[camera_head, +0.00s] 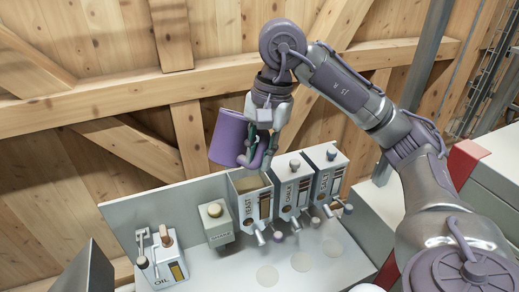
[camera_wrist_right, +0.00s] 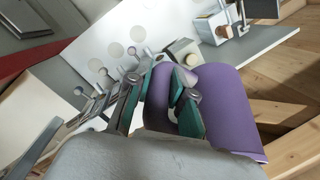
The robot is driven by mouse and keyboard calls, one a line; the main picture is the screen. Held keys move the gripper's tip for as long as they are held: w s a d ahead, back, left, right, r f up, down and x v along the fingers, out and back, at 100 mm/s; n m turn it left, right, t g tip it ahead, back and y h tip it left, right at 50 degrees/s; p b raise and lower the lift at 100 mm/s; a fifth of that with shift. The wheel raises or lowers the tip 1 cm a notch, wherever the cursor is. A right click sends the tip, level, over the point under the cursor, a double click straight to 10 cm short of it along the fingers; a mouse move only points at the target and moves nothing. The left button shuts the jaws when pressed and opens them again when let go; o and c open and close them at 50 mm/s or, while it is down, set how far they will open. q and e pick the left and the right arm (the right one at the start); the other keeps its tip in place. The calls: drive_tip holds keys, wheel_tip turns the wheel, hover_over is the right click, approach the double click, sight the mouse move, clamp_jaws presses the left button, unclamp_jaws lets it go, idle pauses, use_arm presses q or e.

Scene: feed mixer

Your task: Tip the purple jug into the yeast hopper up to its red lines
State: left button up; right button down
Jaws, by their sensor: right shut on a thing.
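The purple jug (camera_head: 228,138) is held by my right gripper (camera_head: 256,155) above the yeast hopper and slightly to its left in the head view. The jug looks tilted a little. In the right wrist view the gripper (camera_wrist_right: 165,100) has its green-padded fingers closed around the handle of the purple jug (camera_wrist_right: 225,110). The yeast hopper (camera_head: 248,200) is a pale box labelled YEAST with an open top and a dark window on its front. Its red lines are too small to make out. Whether anything pours from the jug cannot be seen. My left gripper is not in view.
The chalk hopper (camera_head: 291,190) and salt hopper (camera_head: 327,175) stand right of the yeast hopper. A box with a round knob (camera_head: 217,224) and the oil unit (camera_head: 162,262) stand to the left. The white counter (camera_head: 225,272) in front is mostly clear. A wooden wall is behind.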

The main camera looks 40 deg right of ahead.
drive_tip(key=h+p, duration=0.1)
drive_tip(key=p, duration=0.1)
drive_tip(key=d+t+h+p, duration=0.1)
drive_tip(key=h+p, duration=0.3)
drive_tip(key=p, duration=0.1)
drive_tip(key=shift+w+d+r+t, duration=0.15)
drive_tip(key=shift+w+d+t, duration=0.1)
drive_tip(key=shift+d+t, duration=0.1)
drive_tip(key=shift+d+h, duration=0.1)
drive_tip(key=shift+h, duration=0.3)
drive_tip(key=shift+w+d+f, duration=0.15)
drive_tip(key=shift+f, duration=0.3)
drive_tip(key=shift+r+p, duration=0.6)
drive_tip(key=shift+f, duration=0.1)
